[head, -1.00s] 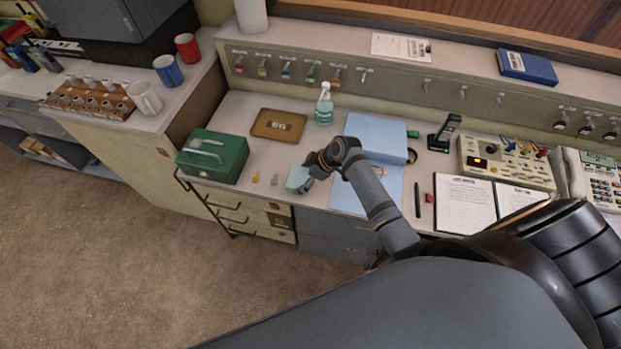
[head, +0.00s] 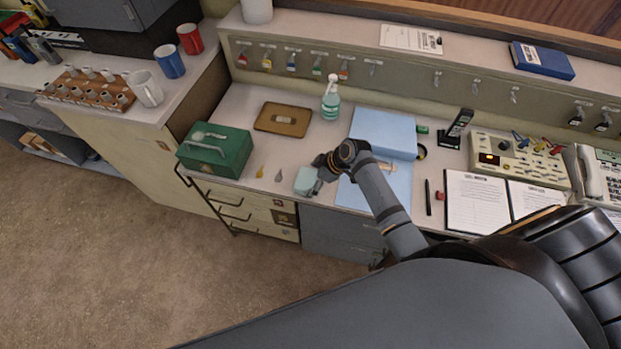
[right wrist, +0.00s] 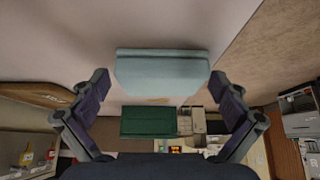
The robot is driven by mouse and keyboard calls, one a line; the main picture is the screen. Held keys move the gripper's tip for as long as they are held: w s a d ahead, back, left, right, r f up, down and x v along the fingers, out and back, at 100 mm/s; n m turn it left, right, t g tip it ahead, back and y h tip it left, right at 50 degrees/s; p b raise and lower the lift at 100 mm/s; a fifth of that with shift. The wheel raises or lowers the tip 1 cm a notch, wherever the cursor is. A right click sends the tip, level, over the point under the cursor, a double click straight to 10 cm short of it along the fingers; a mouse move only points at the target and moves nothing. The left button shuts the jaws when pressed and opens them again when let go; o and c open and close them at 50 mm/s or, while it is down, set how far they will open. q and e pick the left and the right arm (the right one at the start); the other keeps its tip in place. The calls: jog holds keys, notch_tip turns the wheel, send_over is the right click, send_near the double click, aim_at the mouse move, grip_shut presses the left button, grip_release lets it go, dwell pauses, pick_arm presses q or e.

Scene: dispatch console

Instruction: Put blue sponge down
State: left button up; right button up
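The pale blue sponge (head: 306,182) is at the front of the desk, left of the blue sheet, and looks to be resting on the desk top. My right gripper (head: 322,172) is at its right side in the head view and partly covers it. In the right wrist view the sponge (right wrist: 162,73) lies between and just beyond the two spread fingertips (right wrist: 160,80), with a narrow gap on each side. The right gripper is open. My left gripper is not in view.
A green box (head: 215,150), a brown tray (head: 283,119) and a spray bottle (head: 330,98) stand left and behind. Small yellow (head: 260,171) and grey (head: 279,176) pieces lie left of the sponge.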

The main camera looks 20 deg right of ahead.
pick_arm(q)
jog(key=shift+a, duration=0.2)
pick_arm(e)
jog(key=shift+s+d+r, duration=0.1)
jog(key=shift+d+r, duration=0.1)
jog(key=shift+r, duration=0.25)
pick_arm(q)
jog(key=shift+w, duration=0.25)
pick_arm(e)
jog(key=v, duration=1.1)
jog(key=shift+r, duration=0.2)
jog(key=shift+s, duration=0.1)
